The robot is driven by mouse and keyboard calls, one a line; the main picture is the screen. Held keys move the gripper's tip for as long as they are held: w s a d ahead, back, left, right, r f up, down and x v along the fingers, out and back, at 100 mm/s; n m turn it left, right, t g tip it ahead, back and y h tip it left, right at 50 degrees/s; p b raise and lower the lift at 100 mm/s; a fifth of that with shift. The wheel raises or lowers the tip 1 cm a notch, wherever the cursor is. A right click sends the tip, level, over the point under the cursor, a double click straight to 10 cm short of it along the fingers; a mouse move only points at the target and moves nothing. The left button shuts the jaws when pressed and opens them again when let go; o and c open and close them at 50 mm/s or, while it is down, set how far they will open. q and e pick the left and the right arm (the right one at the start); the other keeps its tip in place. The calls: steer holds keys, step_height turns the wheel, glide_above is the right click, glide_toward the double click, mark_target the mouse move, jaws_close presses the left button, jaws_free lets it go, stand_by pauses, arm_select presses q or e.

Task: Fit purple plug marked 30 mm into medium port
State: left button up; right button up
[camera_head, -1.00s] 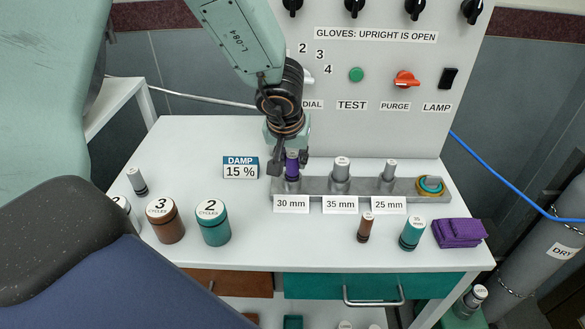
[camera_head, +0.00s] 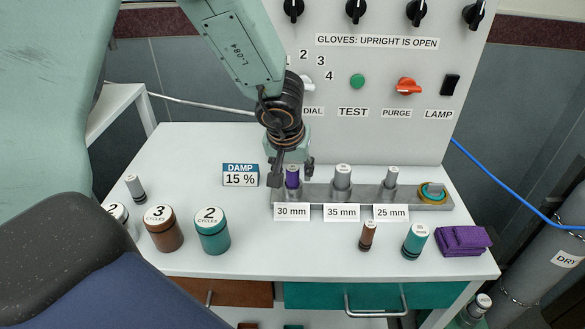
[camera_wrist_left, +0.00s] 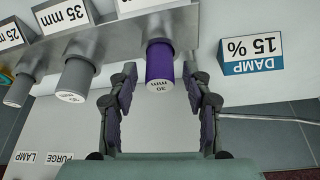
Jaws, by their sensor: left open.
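The purple plug (camera_head: 292,178) stands upright in the port at the left end of the grey metal bar (camera_head: 411,197), behind the 30 mm label (camera_head: 292,212). In the left wrist view the plug (camera_wrist_left: 160,62) shows its pale end marked 30 mm; its lower end is hidden in the port. My left gripper (camera_head: 293,169) is open at the plug's top, one finger on each side. In the left wrist view the open gripper (camera_wrist_left: 160,84) shows a gap between each finger and the plug. My right gripper is not in view.
Grey plugs stand at the 35 mm (camera_head: 343,177) and 25 mm (camera_head: 391,177) labels. Canisters (camera_head: 212,232) stand front left. The control panel (camera_head: 385,140) rises behind.

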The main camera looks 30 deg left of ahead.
arm_select(q)
steer(key=p+v, duration=0.8)
steer(key=v, duration=0.4)
steer(key=shift+w+a, duration=0.1)
steer(key=shift+w, duration=0.05)
stand_by(0.4)
